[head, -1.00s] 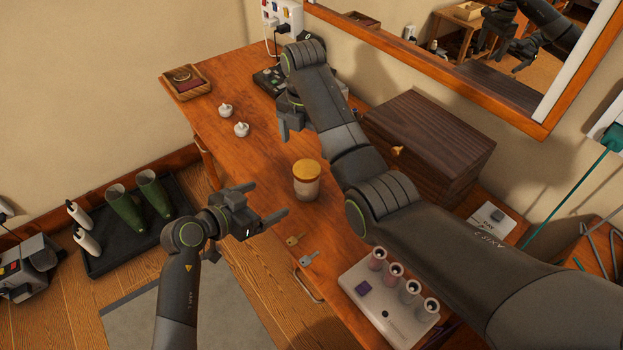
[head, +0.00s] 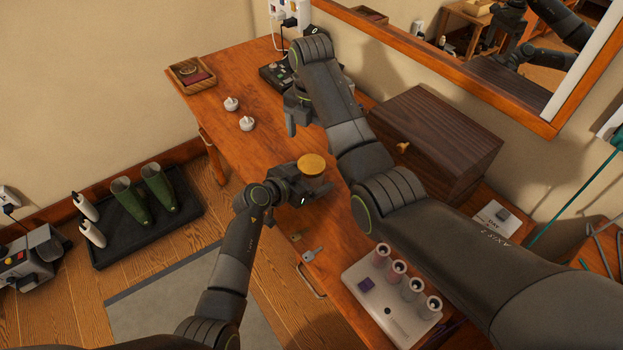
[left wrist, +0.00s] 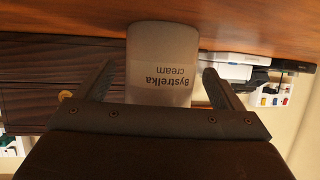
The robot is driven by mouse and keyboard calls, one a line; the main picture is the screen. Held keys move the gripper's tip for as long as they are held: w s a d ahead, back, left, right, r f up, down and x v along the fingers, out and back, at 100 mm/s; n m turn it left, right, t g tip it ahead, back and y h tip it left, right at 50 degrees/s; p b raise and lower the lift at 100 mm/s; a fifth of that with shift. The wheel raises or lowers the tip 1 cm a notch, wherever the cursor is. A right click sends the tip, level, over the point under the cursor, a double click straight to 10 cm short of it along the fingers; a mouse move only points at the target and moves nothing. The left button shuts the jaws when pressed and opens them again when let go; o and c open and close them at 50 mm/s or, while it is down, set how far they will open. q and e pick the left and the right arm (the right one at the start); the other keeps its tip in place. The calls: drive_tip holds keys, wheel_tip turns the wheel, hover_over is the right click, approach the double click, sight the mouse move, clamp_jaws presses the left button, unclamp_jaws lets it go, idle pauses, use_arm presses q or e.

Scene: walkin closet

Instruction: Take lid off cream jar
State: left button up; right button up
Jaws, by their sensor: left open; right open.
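The cream jar stands upright on the wooden table, with its orange-yellow lid (head: 312,164) on top in the head view. In the left wrist view the pale jar body (left wrist: 160,65) appears upside down with the label "Bystrelka cream". My left gripper (head: 312,187) is open at the jar's near side, low on its body. In the left wrist view its fingers (left wrist: 158,82) lie on either side of the jar, with gaps visible. The lid is out of the wrist view. My right gripper (head: 293,118) is open and empty above the table, beyond the jar.
A dark wooden box (head: 435,140) stands right of the jar, partly behind my right arm. Two small white items (head: 239,113) and a wooden tray (head: 192,74) are farther back.

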use_arm(q)
drive_tip(key=shift+w+d+f, duration=0.25)
drive_tip(key=shift+w+d, duration=0.15)
